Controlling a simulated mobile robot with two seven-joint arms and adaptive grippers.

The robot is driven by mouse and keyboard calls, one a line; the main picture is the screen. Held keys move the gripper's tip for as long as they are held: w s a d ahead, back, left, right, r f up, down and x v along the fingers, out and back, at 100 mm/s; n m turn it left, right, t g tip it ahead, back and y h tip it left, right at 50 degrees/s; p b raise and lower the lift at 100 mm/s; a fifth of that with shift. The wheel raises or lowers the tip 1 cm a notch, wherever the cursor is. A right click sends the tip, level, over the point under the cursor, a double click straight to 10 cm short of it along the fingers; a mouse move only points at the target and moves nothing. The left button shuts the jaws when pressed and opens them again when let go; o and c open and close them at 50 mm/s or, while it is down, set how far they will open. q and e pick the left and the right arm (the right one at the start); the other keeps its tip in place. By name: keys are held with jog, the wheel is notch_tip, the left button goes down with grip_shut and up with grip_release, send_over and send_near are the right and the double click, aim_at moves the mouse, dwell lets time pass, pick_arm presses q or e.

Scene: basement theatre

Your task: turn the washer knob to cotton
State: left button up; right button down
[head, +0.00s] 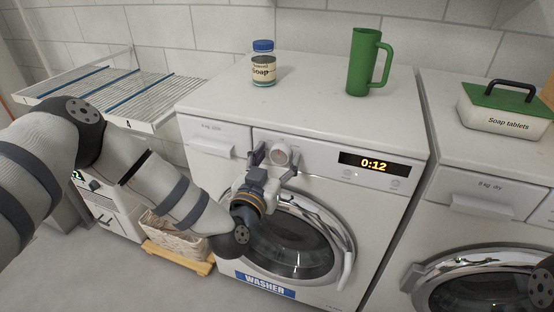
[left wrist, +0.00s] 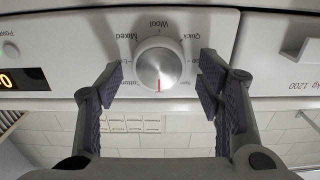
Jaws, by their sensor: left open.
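The washer (head: 320,125) is white, with a round glass door and a lit display reading 0:12. Its round silver knob (head: 280,154) is on the front panel, left of the display. In the left wrist view, where the panel is upside down, the knob (left wrist: 158,64) has a red mark pointing down the picture. Around it are Wool, Mixed, Quick and a partly covered label at lower left that looks like Cotton (left wrist: 118,73). My left gripper (head: 276,161) is open, its fingers either side of the knob; gaps show at both sides. My right gripper is out of view.
A soap jar (head: 263,66) and a green pitcher (head: 363,66) stand on the washer. A soap tablets box (head: 505,105) is on the machine to the right.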

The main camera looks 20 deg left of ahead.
pick_arm(q)
jog(key=c, duration=1.1)
jog(key=shift+d+r, duration=0.1)
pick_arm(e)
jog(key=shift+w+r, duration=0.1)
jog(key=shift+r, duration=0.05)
pick_arm(q)
jog(key=shift+r+m+p, duration=0.2)
jog(key=shift+m+p, duration=0.5)
jog(key=shift+m, duration=0.3)
jog(key=shift+d+m+p, duration=0.15)
jog(key=shift+m+p, duration=0.35)
jog(key=shift+m, duration=0.3)
jog(key=m, duration=0.1)
jog(key=m+p, duration=0.1)
jog(key=m, duration=0.1)
jog(key=shift+f+m, duration=0.2)
jog(key=shift+m, duration=0.1)
jog(key=shift+f+m+p, duration=0.15)
jog(key=shift+m+p, duration=0.15)
jog(key=shift+m, duration=0.5)
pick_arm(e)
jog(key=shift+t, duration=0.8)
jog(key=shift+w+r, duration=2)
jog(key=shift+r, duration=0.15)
